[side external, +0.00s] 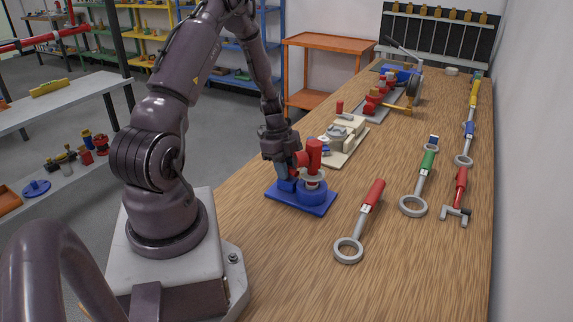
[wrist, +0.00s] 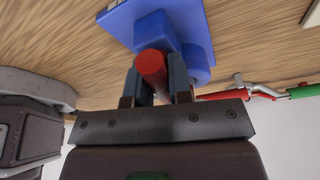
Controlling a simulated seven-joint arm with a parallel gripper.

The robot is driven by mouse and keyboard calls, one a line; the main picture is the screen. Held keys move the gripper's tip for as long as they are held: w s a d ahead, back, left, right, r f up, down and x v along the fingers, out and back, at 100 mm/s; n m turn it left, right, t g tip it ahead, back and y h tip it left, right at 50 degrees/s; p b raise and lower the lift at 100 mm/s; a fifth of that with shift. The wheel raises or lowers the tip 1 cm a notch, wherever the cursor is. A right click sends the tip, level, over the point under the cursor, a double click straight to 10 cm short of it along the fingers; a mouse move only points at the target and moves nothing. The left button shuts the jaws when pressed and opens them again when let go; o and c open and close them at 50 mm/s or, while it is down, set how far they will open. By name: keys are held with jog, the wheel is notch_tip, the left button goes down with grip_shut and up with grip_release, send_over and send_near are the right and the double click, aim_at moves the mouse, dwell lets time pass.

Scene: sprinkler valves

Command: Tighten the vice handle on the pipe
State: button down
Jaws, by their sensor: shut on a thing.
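My gripper (side external: 291,176) is low over the blue base plate (side external: 326,208) at the near left of the bench. In the wrist view, my gripper (wrist: 153,82) has its two fingers closed on either side of a red cylindrical part (wrist: 152,67). Beside the fingers, an upright red cylinder (side external: 314,153) stands over a grey collar and a round blue block (side external: 313,195). I cannot tell whether the gripped red part is the vice handle. In the wrist view, the blue plate (wrist: 196,22) lies beyond the fingertips. The fingers partly hide the fixture.
A red-handled ring wrench (side external: 349,248) lies right of the plate, with a green-handled ring wrench (side external: 413,206) and other tools beyond. A beige fixture (side external: 345,140) and a red-and-grey fixture (side external: 375,105) stand farther back. The bench front is clear.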

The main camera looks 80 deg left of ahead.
jog(key=c, duration=1)
grip_release()
jog(key=shift+o, duration=0.2)
jog(key=shift+r, duration=0.1)
jog(key=shift+v, duration=2.95)
jog(key=shift+c, duration=0.3)
